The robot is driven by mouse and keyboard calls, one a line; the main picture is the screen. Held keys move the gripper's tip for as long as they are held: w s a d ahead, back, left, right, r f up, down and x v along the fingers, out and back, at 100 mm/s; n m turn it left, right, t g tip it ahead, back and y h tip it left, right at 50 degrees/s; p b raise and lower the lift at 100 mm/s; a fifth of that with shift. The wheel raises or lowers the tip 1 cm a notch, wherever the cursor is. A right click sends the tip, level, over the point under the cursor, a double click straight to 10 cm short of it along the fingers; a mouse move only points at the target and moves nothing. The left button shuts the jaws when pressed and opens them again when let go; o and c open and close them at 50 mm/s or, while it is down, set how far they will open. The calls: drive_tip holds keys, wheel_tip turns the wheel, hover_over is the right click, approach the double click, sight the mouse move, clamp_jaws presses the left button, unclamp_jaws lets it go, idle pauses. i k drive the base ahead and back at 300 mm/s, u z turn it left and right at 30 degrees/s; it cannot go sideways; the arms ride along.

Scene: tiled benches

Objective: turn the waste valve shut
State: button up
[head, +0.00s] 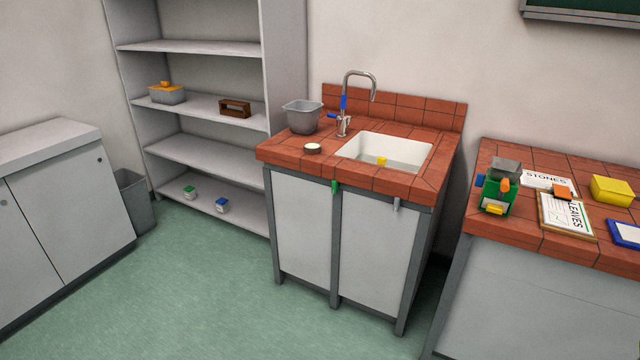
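A tiled sink bench (290,150) with a white basin (410,152) stands in the middle of the head view. On its front edge, a small green lever (335,187) points down between the two doors. A small grey lever (397,204) hangs down further right. I cannot tell for certain which of them is the waste valve, nor whether it is open or shut. A yellow piece (382,160) shows in the basin. The drain is not visible. A tap (358,76) with blue parts rises behind the basin. My gripper is not in view.
A grey tub (303,117) and a small round dish (312,148) stand left of the basin. Shelves (200,151) are behind left, a bin (134,200) beside them. A cluttered tiled bench (520,236) is at right. The green floor (190,290) in front is clear.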

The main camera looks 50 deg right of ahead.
sight(335, 184)
drive_tip(key=z, duration=0.1)
drive_tip(key=i, duration=0.85)
drive_tip(key=z, duration=0.05)
